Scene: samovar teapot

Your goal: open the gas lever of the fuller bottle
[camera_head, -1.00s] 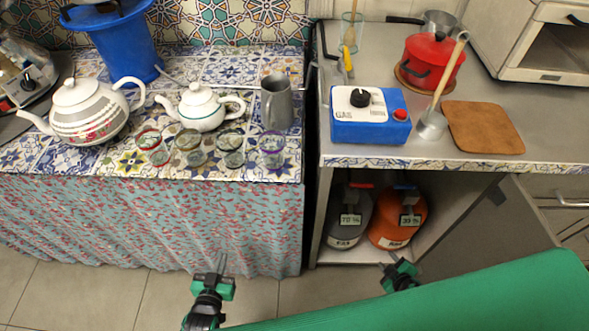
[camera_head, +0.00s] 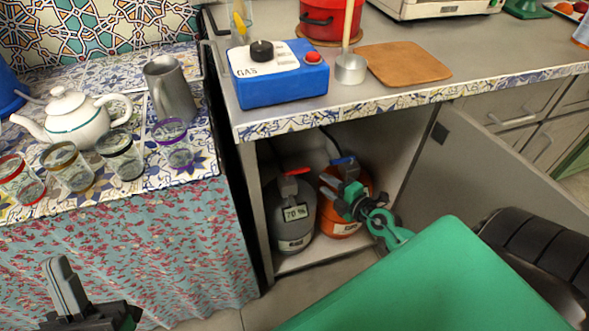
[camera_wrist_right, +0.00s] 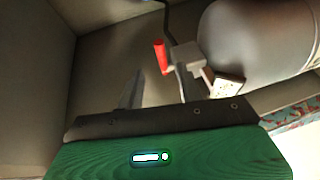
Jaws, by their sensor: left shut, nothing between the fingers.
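The grey bottle (camera_head: 290,215) stands in the open cabinet with a 70 % display (camera_head: 295,212) and a red lever (camera_head: 296,171) on top. The orange bottle (camera_head: 340,224) stands to its right, with a blue lever (camera_head: 343,160); its display is hidden behind my right gripper. My right gripper (camera_head: 345,190) is open in front of the orange bottle. In the right wrist view, the red lever (camera_wrist_right: 160,56) shows beyond and between the spread fingers (camera_wrist_right: 158,88), with the grey bottle (camera_wrist_right: 255,40) at the upper right. My left gripper (camera_head: 65,287) is shut and empty at the lower left.
The cabinet door (camera_head: 480,185) stands open on the right. A counter with a blue gas box (camera_head: 278,88) is above the bottles. The tiled table (camera_head: 100,195) with a teapot (camera_head: 78,122), glasses and a jug (camera_head: 170,90) stands left.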

